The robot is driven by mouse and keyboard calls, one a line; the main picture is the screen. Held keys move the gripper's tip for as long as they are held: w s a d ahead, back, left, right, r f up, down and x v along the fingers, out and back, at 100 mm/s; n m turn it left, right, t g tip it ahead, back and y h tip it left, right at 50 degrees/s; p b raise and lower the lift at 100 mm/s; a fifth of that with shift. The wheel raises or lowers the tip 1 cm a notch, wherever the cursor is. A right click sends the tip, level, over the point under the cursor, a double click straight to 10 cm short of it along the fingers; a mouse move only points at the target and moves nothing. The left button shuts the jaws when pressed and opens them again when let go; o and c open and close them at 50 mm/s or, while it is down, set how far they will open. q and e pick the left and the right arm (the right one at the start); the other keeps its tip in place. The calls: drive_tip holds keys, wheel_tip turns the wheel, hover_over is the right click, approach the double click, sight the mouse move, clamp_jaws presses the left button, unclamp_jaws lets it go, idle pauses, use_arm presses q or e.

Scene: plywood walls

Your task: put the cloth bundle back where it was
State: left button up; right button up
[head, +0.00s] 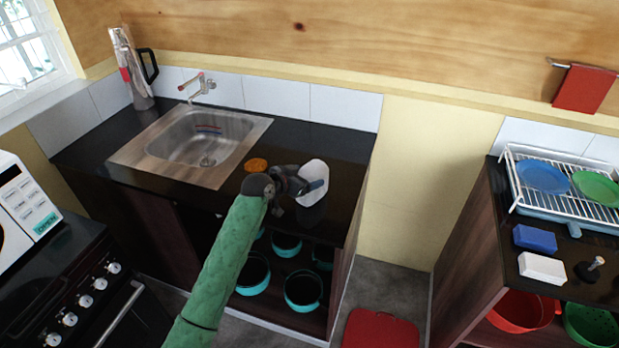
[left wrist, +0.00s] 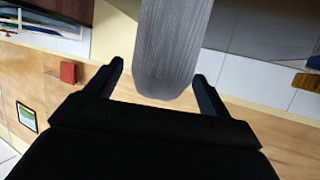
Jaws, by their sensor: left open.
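A pale, rounded bundle (head: 313,177), which I take to be the cloth bundle, is at the right end of the dark counter by the sink. My left gripper (head: 318,185) reaches it from the left. In the left wrist view a grey, ribbed bundle (left wrist: 173,45) lies between the two fingers of my left gripper (left wrist: 159,72). The fingers are apart, with a visible gap on each side of it. The gripper hides part of the bundle in the head view, and I cannot tell whether it rests on the counter. My right gripper is out of view.
An orange sponge-like item (head: 256,164) lies near the sink (head: 208,140). Teal pots (head: 303,288) sit on the shelf below. A dish rack (head: 560,190), blue block (head: 535,238) and white block (head: 542,267) are on the right counter. A red object (head: 380,332) is on the floor.

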use_arm(q)
drive_tip(key=b+v, duration=0.2)
drive_tip(key=v, duration=0.7)
drive_tip(key=shift+s+b, duration=0.15)
drive_tip(key=shift+b, duration=0.25)
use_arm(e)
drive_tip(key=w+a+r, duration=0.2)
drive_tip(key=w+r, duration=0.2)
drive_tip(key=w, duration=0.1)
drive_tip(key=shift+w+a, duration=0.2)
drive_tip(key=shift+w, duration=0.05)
use_arm(q)
drive_tip(key=shift+a, duration=0.1)
